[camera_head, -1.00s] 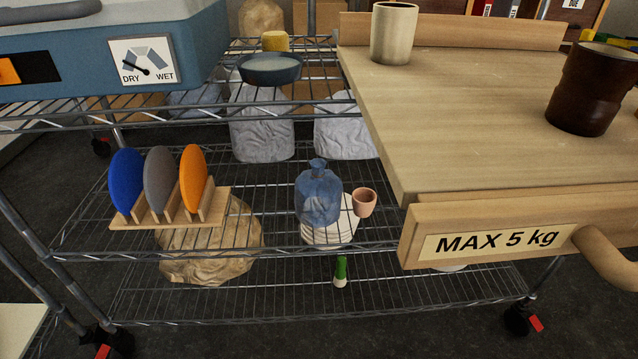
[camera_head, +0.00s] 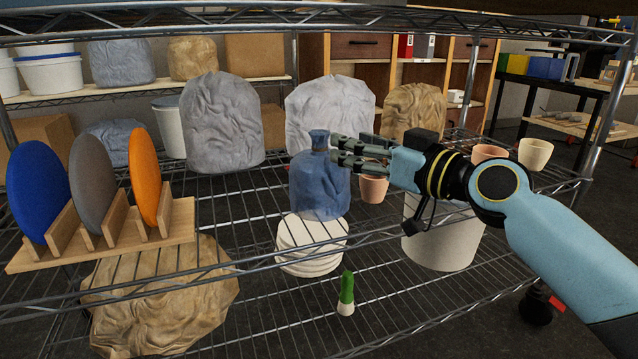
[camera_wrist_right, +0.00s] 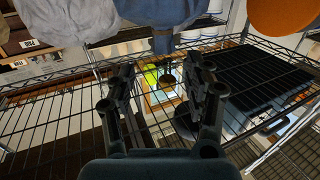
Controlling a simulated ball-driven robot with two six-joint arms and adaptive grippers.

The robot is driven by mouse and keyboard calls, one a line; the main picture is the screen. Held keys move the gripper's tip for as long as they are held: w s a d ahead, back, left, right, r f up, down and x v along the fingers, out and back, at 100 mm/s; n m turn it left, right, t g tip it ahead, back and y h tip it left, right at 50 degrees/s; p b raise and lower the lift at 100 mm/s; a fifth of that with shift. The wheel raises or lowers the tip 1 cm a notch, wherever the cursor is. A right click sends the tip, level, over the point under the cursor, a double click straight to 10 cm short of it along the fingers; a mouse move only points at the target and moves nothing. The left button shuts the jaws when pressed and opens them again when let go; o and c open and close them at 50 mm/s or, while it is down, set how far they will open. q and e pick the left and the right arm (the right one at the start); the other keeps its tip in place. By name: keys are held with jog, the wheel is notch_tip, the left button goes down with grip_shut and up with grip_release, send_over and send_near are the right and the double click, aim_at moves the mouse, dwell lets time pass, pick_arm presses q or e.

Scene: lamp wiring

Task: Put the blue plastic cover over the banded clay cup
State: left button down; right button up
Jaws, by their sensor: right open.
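The blue plastic cover (camera_head: 320,190) stands on the wire shelf, a crumpled translucent hood with a narrow neck on top. My right gripper (camera_head: 337,150) is open, coming from the right with its fingertips beside the neck. In the right wrist view the cover (camera_wrist_right: 155,14) hangs at the top edge, its neck lined up with the gap between my open fingers (camera_wrist_right: 160,68). They do not hold it. A plain terracotta cup (camera_head: 374,189) is just right of the cover, partly behind my gripper. I make out no clear bands on any cup now. My left gripper is not in view.
A wooden rack (camera_head: 120,235) with blue, grey and orange discs stands at the left. Wrapped grey lumps (camera_head: 222,125) stand behind. White discs (camera_head: 312,245) and a green-handled tool (camera_head: 346,293) show lower down. More cups (camera_head: 535,153) are at the right.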

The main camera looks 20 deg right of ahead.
aim_at(325, 139)
jog(key=x, duration=0.3)
jog(key=shift+w+a+f, duration=0.1)
jog(key=shift+w, duration=0.05)
jog(key=b+x, duration=0.1)
jog(key=x, duration=0.3)
jog(key=shift+a+f+b, duration=0.2)
jog(key=shift+b, duration=0.15)
jog(key=shift+w+a+r, duration=0.1)
jog(key=shift+w+a, duration=0.1)
jog(key=shift+w, duration=0.25)
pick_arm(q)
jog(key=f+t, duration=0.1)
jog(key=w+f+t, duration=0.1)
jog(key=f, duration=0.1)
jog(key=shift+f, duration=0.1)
pick_arm(e)
grip_shut()
